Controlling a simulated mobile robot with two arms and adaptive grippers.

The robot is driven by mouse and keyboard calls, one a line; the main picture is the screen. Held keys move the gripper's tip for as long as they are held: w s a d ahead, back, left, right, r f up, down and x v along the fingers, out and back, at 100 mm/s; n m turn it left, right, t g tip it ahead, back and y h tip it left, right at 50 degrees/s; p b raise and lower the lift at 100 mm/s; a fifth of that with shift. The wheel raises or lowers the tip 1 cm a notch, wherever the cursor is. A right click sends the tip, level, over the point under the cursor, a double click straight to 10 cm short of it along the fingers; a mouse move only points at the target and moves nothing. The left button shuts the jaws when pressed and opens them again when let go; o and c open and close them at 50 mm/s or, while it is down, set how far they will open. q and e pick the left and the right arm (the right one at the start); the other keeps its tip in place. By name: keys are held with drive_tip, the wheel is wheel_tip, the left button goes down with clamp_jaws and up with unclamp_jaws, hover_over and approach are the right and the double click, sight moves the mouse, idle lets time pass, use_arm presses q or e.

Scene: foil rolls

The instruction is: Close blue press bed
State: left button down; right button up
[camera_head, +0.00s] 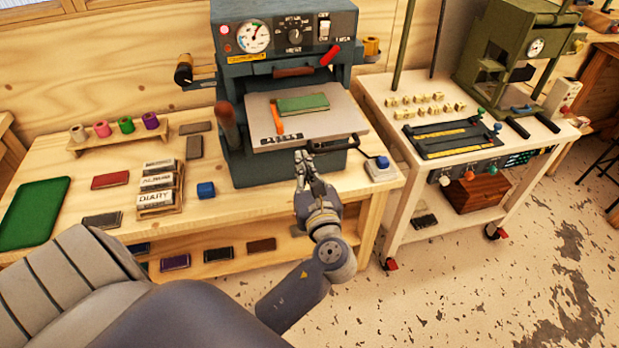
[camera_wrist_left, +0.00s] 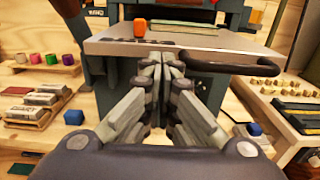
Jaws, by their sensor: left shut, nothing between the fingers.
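The blue-grey press (camera_head: 285,60) stands on the wooden bench, with a gauge, a knob and a red lever on its top panel. Its flat grey bed (camera_head: 340,118) sticks out of the front toward me. A green book cover (camera_head: 302,103) and an orange-handled tool (camera_head: 277,118) lie on the bed. A black bar handle (camera_wrist_left: 232,62) runs along the bed's front edge in the left wrist view. My left gripper (camera_head: 303,158) is shut and empty, just in front of and below the bed's front edge. Whether it touches the edge I cannot tell. My right gripper is not in view.
A blue cube (camera_head: 206,190) and a rack of labelled blocks (camera_head: 160,190) stand left of the press. A white cart (camera_head: 450,165) with a green press (camera_head: 515,60) stands to the right. Open floor lies in front.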

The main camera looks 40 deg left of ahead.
sight(288, 122)
use_arm(q)
drive_tip(key=shift+p+x, duration=0.35)
drive_tip(key=shift+x, duration=1.3)
drive_tip(key=p+x, duration=0.1)
drive_tip(key=x, duration=1.2)
drive_tip(key=shift+w+a+p, duration=0.1)
drive_tip(key=shift+w+p, duration=0.1)
drive_tip(key=shift+p, duration=0.1)
